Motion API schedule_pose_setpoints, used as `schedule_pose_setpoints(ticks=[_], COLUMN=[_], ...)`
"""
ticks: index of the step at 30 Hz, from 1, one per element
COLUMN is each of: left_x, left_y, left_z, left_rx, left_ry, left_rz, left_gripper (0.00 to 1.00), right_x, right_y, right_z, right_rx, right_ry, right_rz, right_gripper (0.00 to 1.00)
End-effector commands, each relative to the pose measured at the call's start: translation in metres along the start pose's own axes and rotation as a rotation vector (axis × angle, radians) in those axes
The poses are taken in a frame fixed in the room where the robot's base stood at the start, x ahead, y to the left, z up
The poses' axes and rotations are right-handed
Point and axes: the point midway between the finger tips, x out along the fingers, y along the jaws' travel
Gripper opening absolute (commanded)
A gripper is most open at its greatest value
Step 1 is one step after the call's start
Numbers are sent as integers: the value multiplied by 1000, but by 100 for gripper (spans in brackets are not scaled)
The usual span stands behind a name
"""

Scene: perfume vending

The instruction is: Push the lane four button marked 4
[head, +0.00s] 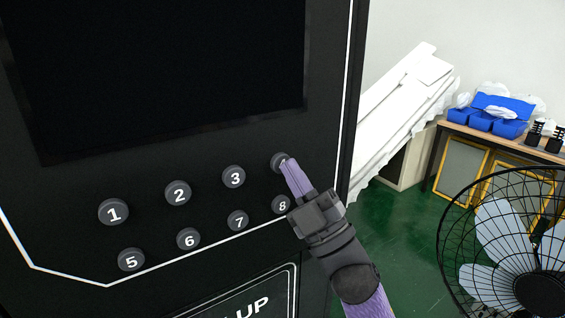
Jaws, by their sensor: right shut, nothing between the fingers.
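The lane four button (277,160) is a round dark button at the right end of the upper row on the black vending machine panel. Its marking is mostly covered by my right gripper. My right gripper (288,165) is shut and empty, with its purple fingers pointing up and left and the tips in front of this button. I cannot tell whether the tips touch the button or whether it is pressed in. My left gripper is not in view.
Buttons 1 (113,212), 2 (178,193) and 3 (233,177) lie left of it, and button 8 (281,205) is just below. A dark screen (150,70) is above. A black fan (510,250) and a table with blue boxes (490,115) stand at the right.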

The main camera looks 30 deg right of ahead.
Motion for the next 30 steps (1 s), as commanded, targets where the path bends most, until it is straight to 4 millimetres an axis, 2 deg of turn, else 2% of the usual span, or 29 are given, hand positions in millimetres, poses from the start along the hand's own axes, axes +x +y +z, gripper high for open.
schedule_pose_setpoints(ticks=[16, 30], left_x=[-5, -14], left_y=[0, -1], left_z=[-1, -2], left_rx=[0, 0], left_ry=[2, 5], left_rz=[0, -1], left_gripper=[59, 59], right_x=[-11, -42], right_y=[8, 31], right_z=[-8, -30], right_rx=[0, 0], right_ry=[0, -1], right_rz=[0, 0], right_gripper=[0, 0])
